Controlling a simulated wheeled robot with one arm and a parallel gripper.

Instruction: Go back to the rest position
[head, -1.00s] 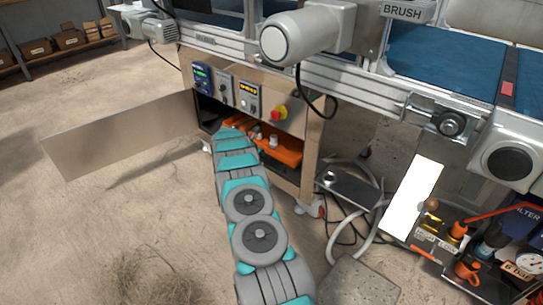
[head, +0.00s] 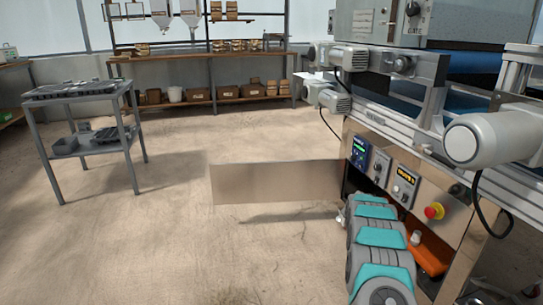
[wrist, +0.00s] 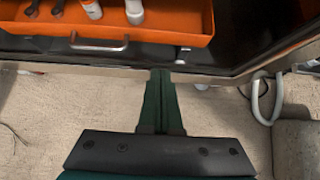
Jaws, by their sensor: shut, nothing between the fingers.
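My gripper (wrist: 160,78) shows in the wrist view with its two dark green fingers pressed together and nothing between them. Its tips are close to the front edge of the cabinet opening, with the orange tray (wrist: 180,22) beyond them. In the head view my arm reaches up from the bottom right toward the open cabinet (head: 405,195), and the gripper itself is hidden there. The orange tray (head: 432,256) shows partly inside the cabinet, behind my arm.
The cabinet door (head: 275,182) stands wide open to the left. A control panel with a red button (head: 434,211) is above the opening. A grey hose (wrist: 265,98) lies at right in the wrist view. A metal cart (head: 85,130) stands far left. The floor between is clear.

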